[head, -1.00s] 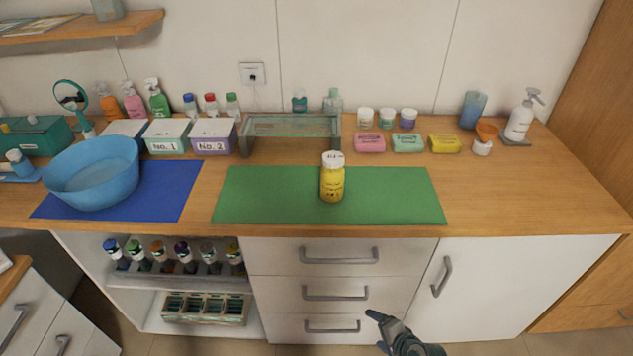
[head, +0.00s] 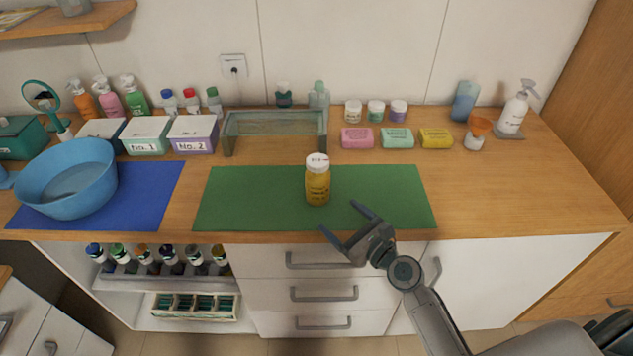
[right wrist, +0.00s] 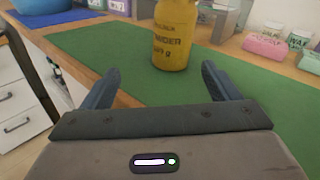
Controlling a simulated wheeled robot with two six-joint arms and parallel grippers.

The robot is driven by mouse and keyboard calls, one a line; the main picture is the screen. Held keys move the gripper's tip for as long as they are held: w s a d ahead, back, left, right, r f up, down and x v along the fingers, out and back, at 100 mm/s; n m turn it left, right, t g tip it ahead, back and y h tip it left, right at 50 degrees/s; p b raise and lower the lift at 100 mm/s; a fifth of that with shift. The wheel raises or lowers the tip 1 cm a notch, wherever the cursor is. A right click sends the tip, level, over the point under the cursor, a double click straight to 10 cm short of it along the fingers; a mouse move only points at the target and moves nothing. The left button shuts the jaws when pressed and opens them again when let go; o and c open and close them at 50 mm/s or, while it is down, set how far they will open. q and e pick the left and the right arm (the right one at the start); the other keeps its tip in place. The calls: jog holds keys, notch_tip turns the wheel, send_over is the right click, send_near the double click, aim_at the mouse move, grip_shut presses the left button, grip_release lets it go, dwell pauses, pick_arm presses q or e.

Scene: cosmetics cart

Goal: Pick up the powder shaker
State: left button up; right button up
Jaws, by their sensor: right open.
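The powder shaker (head: 318,184) is a yellow bottle with a white lid. It stands upright on the green mat (head: 252,205), near the mat's middle. My right gripper (head: 343,218) is open and empty at the mat's front edge, just to the front right of the shaker and apart from it. In the right wrist view the shaker (right wrist: 173,38) stands ahead, beyond the two spread fingers (right wrist: 158,88) and roughly between their lines; its top is cut off by the frame. My left gripper is not in view.
A blue basin (head: 68,180) sits on a blue mat at left. A clear stand (head: 275,124) is behind the shaker. Soap bars (head: 397,142) and small jars (head: 376,111) stand behind right. The green mat around the shaker is clear.

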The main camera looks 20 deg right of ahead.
aim_at(325, 193)
jog(key=shift+w+d+r+m+t+h, duration=0.1)
jog(key=shift+w+d+m+t+h, duration=0.15)
jog(key=shift+w+m, duration=0.3)
jog(key=shift+w+d+r+m+t+h, duration=0.15)
jog(key=shift+w+d+m, duration=0.15)
jog(key=shift+w+m, duration=0.25)
jog(key=p+x, duration=0.1)
jog(key=x, duration=0.3)
jog(key=shift+w+a, duration=0.25)
jog(key=shift+a, duration=0.05)
jog(key=x, duration=0.6)
jog(key=shift+w+a+f+p, duration=0.1)
jog(key=shift+w+f+p, duration=0.1)
jog(key=shift+w+p, duration=0.15)
jog(key=shift+s, duration=0.1)
jog(key=shift+r, duration=0.1)
jog(key=shift+c, duration=0.4)
jog(key=c, duration=1)
